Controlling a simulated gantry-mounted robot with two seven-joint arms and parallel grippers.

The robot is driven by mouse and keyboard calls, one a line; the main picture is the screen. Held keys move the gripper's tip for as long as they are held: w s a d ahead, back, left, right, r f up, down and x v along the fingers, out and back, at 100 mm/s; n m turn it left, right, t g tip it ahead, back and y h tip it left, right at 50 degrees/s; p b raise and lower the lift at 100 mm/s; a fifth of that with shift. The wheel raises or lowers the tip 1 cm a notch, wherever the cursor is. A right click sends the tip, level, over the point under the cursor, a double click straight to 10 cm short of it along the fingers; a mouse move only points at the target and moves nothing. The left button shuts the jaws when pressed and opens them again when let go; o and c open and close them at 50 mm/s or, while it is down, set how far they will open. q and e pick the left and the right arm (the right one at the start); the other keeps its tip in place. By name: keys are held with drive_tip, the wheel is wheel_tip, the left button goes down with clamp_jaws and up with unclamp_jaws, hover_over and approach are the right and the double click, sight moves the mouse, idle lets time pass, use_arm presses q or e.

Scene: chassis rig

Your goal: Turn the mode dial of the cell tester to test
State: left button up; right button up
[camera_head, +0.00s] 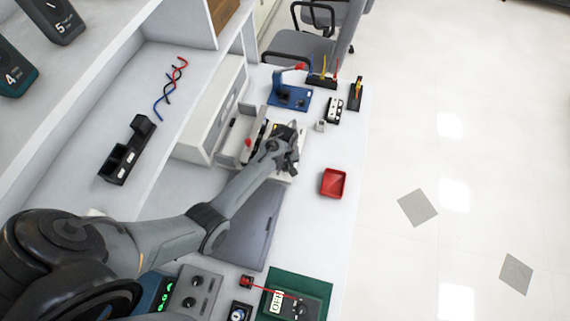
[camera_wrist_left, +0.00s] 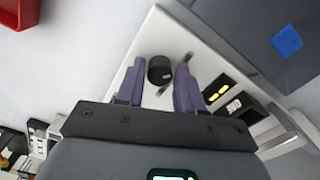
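The cell tester's white top panel (camera_wrist_left: 168,35) fills the middle of the left wrist view. A round black dial (camera_wrist_left: 160,69) sits on it, with short dark marks beside it. My left gripper (camera_wrist_left: 160,63) is open, its two purple fingers on either side of the dial with visible gaps. I cannot tell how far above the panel the fingertips are. In the head view my left gripper (camera_head: 291,158) is over the pale unit at the back of the bench and hides much of it, including the dial. My right gripper is not in view.
A red tray (camera_head: 333,183) lies right of the gripper. A blue fixture (camera_head: 290,96), a black rack (camera_head: 356,93) and a small terminal block (camera_head: 334,110) stand behind. A dark grey panel (camera_head: 250,228) lies under my forearm. A green board (camera_head: 318,288) with an OFF tag is in front.

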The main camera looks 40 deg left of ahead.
use_arm(q)
clamp_jaws()
drive_tip(key=shift+r+m+p, duration=0.15)
drive_tip(key=shift+m+p, duration=0.75)
drive_tip(key=shift+p, duration=0.1)
drive_tip(key=shift+m+p, duration=0.95)
drive_tip(key=shift+m, duration=0.25)
drive_tip(key=m+p, duration=0.1)
drive_tip(key=m, duration=0.1)
drive_tip(key=shift+m, duration=0.3)
drive_tip(key=shift+m+p, duration=0.6)
drive_tip(key=shift+m, duration=0.9)
drive_tip(key=shift+o, duration=2.1)
unclamp_jaws()
